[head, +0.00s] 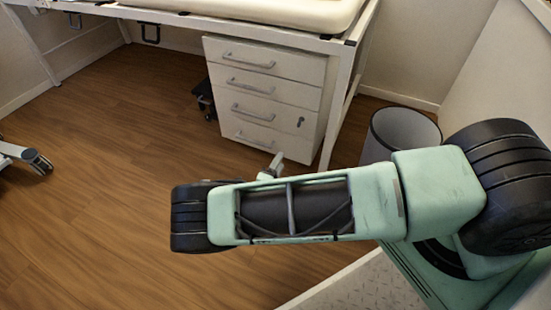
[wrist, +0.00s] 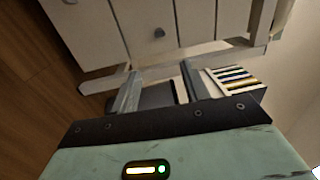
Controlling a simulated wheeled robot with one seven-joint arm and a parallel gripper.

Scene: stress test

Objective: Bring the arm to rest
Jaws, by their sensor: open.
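My arm (head: 375,200) stretches across the lower right of the head view, with a pale green shell and black joints. In the head view my gripper is mostly hidden behind the arm; only a small grey-green tip (head: 277,161) sticks out above it, in front of the drawer cabinet. In the wrist view my gripper (wrist: 160,84) shows two fingers spread apart. It is open, and I see nothing held. A dark shape lies behind the gap between the fingers; I cannot tell what it is.
A white drawer cabinet (head: 262,93) stands under a white-framed bed or table (head: 343,85). A grey bin (head: 400,128) is behind my arm, near the right wall. A wheeled caster leg (head: 22,155) is at the left edge.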

